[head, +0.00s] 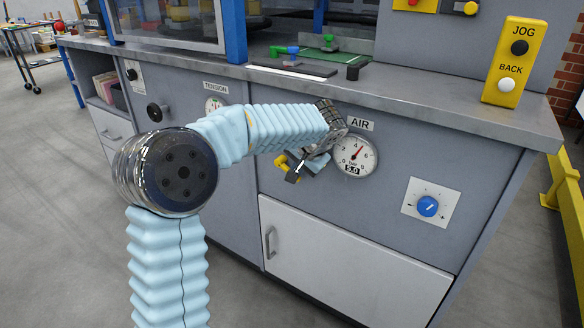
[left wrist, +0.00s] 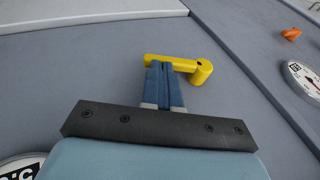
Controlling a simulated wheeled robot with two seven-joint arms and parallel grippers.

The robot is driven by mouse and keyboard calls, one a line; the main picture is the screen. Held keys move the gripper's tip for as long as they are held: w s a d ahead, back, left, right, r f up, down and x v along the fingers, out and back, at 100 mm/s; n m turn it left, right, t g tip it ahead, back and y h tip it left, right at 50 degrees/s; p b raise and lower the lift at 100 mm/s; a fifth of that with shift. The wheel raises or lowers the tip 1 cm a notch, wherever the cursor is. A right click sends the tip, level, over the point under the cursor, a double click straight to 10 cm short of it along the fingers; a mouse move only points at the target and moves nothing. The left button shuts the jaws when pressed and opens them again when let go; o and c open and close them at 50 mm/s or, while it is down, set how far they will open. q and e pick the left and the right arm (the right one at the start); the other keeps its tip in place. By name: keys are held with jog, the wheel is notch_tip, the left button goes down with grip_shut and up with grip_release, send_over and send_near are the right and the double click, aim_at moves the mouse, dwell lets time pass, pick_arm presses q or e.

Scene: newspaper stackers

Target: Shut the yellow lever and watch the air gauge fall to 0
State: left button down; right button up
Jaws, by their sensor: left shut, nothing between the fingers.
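The yellow lever (head: 281,165) is on the grey panel, left of the air gauge (head: 355,155) and partly hidden by my left gripper (head: 300,160). The gauge's needle points up and right, near 5, and its display reads 5.0. In the left wrist view the yellow lever (left wrist: 202,72) shows as a rounded end at right with a bar running left. The blue fingers of my left gripper (left wrist: 164,68) are shut together and empty. Their tips overlap the bar; I cannot tell whether they touch it. My right gripper is not in view.
A blue knob (head: 428,206) is at the right of the panel, a white cabinet door (head: 350,262) below. The tension gauge (head: 213,105) is partly behind my left arm. The worktop edge (head: 440,108) juts out above. A yellow jog box (head: 511,62) stands on it.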

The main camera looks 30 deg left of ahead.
pick_arm(q)
jog(key=shift+w+a+f+m+t+y+b, duration=0.15)
jog(key=shift+a+f+y+b, duration=0.3)
jog(key=shift+f+y+b, duration=1.15)
jog(key=shift+s+a+f+m+t+y+b, duration=0.1)
jog(key=shift+a+f+m+t+y+b, duration=0.3)
jog(key=shift+b, duration=2.15)
jog(key=shift+w+a+f+n+t+y+b, duration=0.1)
jog(key=shift+a+f+y+b, duration=0.4)
jog(key=shift+f+y+b, duration=1.2)
pick_arm(e)
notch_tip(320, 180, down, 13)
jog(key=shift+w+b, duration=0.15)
jog(key=shift+b, duration=0.25)
pick_arm(q)
jog(key=shift+a+r+h, duration=0.15)
jog(key=shift+r+h, duration=0.2)
jog(key=shift+h, duration=0.15)
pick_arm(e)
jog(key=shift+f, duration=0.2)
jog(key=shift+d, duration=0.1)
